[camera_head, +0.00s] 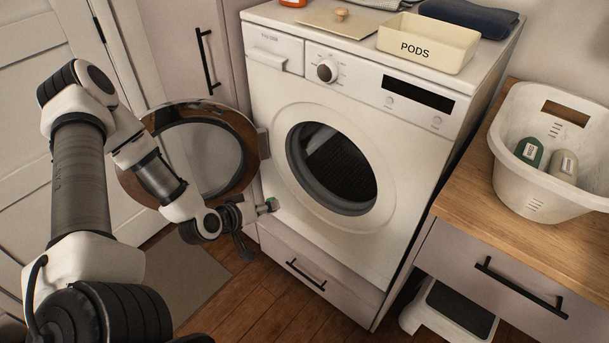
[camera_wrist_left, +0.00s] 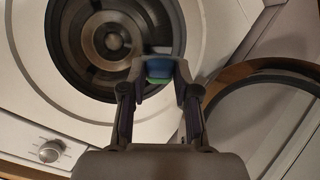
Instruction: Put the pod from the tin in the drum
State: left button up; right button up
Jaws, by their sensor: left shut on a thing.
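My left gripper (camera_head: 260,206) is shut on a small green and blue pod (camera_head: 271,204), just left of and below the drum opening. The pod also shows between the fingertips in the left wrist view (camera_wrist_left: 159,70), in front of the opening's edge. The washer's drum (camera_head: 340,165) is dark inside, and no other item can be made out in it. The round door (camera_head: 247,133) is swung open to the left, behind my left arm. The cream tin (camera_head: 428,42) marked PODS stands on top of the washer; its inside floor is mostly hidden. My right gripper is not in view.
A white basket (camera_head: 510,160) with a green bottle (camera_head: 530,152) and a beige bottle (camera_head: 564,165) stands on the wooden counter at right. A wooden-knobbed board (camera_head: 325,22) and dark folded cloth (camera_head: 468,16) lie on the washer. A step stool (camera_head: 455,308) is below the counter.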

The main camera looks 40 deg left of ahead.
pick_arm(q)
jog(key=shift+w+a+f+t+b, duration=0.1)
jog(key=shift+w+f+t+b, duration=0.2)
jog(key=shift+f, duration=0.15)
jog(key=shift+w+f+t+b, duration=0.2)
jog(key=shift+f+b, duration=0.1)
jog(key=shift+f, duration=0.15)
jog(key=w+d+f+b, duration=0.1)
jog(key=w+f+b, duration=0.2)
jog(key=w, duration=1.6)
jog(key=w+d+f+b, duration=0.2)
jog(key=w+b, duration=1)
jog(key=w, duration=0.8)
jog(key=shift+w+f, duration=0.2)
jog(key=shift+f, duration=0.35)
